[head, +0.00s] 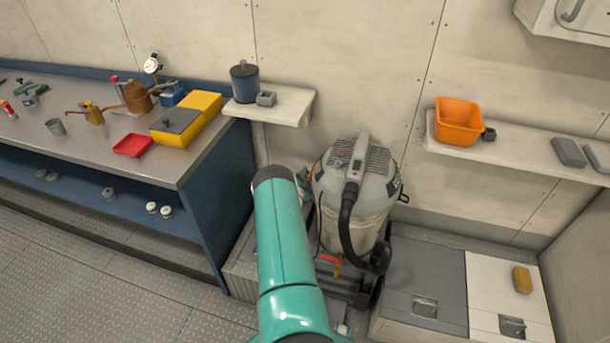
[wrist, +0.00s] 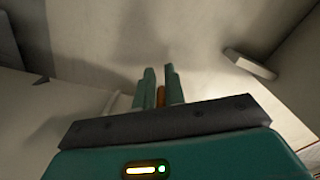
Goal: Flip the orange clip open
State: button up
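A small orange piece (wrist: 161,96), which looks like the orange clip, shows in the wrist view between the two teal fingers of my gripper (wrist: 162,86). The fingers stand a narrow gap apart, and the orange piece sits in line with that gap. I cannot tell whether they touch it. Most of the piece is hidden behind the fingers and the gripper body. In the head view my teal arm reaches toward the grey vacuum (head: 356,195) and hides the gripper's fingertips. I cannot make out the clip for sure there.
A red piece (head: 330,258) shows low in front of the vacuum. The workbench (head: 195,165) stands to the left. A small shelf (head: 290,104) and a longer shelf with an orange bin (head: 459,121) are on the wall. A grey hatch (head: 425,280) lies at the right.

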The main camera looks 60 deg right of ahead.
jog(key=shift+w+r, duration=0.1)
grip_shut()
jog(key=w+r+m, duration=0.3)
jog(key=r+m, duration=0.3)
jog(key=m, duration=0.6)
jog(key=shift+a+r+m, duration=0.2)
jog(key=shift+a+m, duration=0.05)
jog(key=shift+m, duration=0.15)
jog(key=shift+r, duration=0.1)
dwell(0.9)
dwell(0.7)
jog(key=o, duration=0.6)
grip_release()
jog(key=shift+a, duration=0.1)
